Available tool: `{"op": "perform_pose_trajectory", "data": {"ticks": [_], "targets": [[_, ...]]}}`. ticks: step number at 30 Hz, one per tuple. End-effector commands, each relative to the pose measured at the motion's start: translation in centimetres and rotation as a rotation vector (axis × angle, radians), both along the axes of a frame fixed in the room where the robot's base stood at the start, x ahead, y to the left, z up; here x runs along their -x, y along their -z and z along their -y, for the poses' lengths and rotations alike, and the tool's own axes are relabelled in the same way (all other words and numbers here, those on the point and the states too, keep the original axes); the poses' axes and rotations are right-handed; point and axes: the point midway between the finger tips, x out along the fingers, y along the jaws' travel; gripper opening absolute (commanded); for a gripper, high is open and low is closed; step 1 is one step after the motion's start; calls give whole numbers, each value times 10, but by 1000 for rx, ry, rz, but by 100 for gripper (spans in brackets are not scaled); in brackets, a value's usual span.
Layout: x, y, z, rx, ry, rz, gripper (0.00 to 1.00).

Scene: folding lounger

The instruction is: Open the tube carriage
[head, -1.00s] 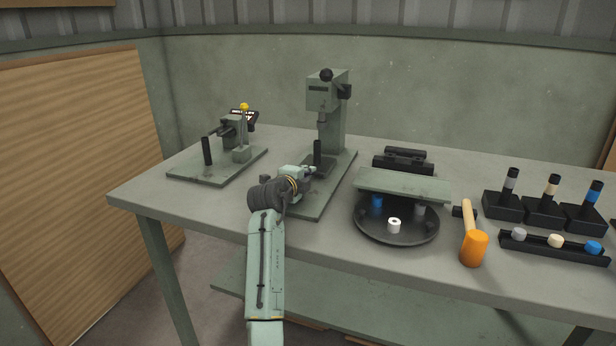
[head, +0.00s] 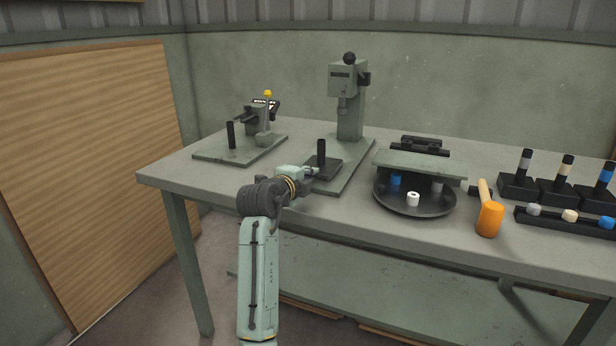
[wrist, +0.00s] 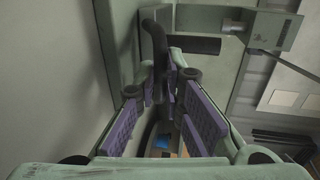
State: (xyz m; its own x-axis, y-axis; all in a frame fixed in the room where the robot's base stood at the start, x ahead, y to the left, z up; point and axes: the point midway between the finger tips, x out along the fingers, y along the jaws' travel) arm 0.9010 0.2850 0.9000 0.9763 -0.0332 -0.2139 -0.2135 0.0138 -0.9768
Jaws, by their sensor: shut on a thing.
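The tube carriage (head: 334,172) is a dark block with an upright black post (head: 321,152), set on the green base plate of the press. It stands forward of the press ram (head: 345,104), toward me. My gripper (head: 311,172) is at the carriage's near left side and shut on it. The exact part held is hidden by the fingers in the head view. In the wrist view the purple-padded fingers (wrist: 168,92) close in around a narrow dark part, and a dark curved bar (wrist: 156,42) shows beyond them.
A smaller fixture (head: 262,125) with a yellow knob stands at the back left. A round dark tray (head: 440,205) under a green cover and an orange mallet (head: 490,217) lie to the right. Black stands (head: 520,187) are at the far right. The bench front left is clear.

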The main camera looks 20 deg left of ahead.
Motion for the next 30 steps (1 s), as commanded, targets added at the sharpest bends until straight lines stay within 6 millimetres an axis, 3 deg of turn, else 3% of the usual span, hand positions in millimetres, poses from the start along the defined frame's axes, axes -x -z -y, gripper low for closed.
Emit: {"op": "perform_pose_trajectory", "data": {"ticks": [3,4,7,19,23,30], "targets": [[0,0,0,1,1,0,0],[0,0,0,1,1,0,10],[0,0,0,0,1,0,17],[6,-2,-1,0,-1,3,18],[24,-6,-2,-1,-2,3,18],[75,-17,-3,0,-2,3,18]]}}
